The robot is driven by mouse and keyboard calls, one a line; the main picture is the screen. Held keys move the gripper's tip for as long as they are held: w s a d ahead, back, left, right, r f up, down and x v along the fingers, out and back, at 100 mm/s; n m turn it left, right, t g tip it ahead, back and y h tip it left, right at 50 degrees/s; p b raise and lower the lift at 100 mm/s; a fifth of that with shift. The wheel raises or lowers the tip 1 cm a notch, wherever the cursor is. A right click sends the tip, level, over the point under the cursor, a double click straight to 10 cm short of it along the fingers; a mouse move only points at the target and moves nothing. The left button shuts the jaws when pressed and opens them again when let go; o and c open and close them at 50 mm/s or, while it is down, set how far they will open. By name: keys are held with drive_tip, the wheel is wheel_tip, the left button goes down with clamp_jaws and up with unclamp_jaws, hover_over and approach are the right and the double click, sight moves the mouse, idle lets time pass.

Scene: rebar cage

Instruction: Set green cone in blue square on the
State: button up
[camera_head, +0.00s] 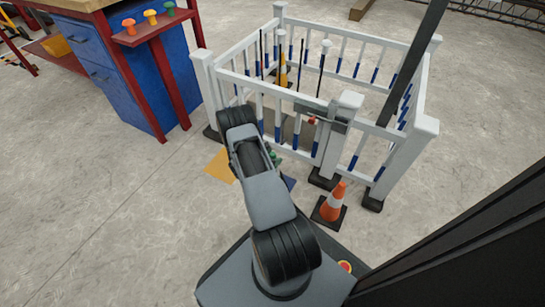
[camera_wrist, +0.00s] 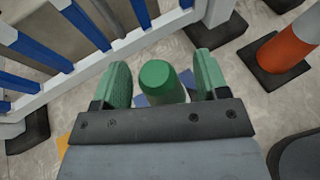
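The green cone (camera_wrist: 157,78) is between the two green-padded fingers of my gripper (camera_wrist: 162,82) in the wrist view. A gap shows on both sides of the cone, so the fingers are open around it, not touching it. The blue square (camera_wrist: 186,80) on the floor shows in parts beside and behind the cone. Whether the cone's base rests on it is hidden. In the head view, the blue square (camera_head: 289,183) is partly covered by my arm, and small green parts (camera_head: 276,156) show beside the arm; cone and finger pads cannot be told apart there.
A white fence (camera_head: 330,110) with blue-tipped bars stands just beyond my gripper. An orange-white cone (camera_head: 334,203) stands to the right. A yellow-orange square (camera_head: 219,166) lies to the left. A blue workbench (camera_head: 130,80) is at upper left. The left floor is clear.

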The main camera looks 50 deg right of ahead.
drive_tip(key=shift+r, duration=0.1)
drive_tip(key=shift+a+r+p, duration=0.1)
drive_tip(key=shift+r+p, duration=0.1)
drive_tip(key=shift+p, duration=0.1)
drive_tip(key=p+v, duration=0.4)
drive_tip(key=v, duration=0.8)
drive_tip(key=s+a+r+m+g+y, duration=0.1)
drive_tip(key=a+r+m+y, duration=0.3)
drive_tip(key=r, duration=0.6)
drive_tip(key=s+a+r+m+y, duration=0.2)
drive_tip(key=a+r+m, duration=0.3)
drive_tip(key=r, duration=0.6)
drive_tip(key=s+a+r+m+t+y, duration=0.6)
drive_tip(key=s+a+r, duration=0.3)
drive_tip(key=a+r, duration=0.3)
drive_tip(key=shift+a+m+y, duration=0.6)
drive_tip(key=shift+a+y, duration=0.3)
drive_tip(key=shift+a, duration=0.15)
drive_tip(key=shift+r, duration=0.15)
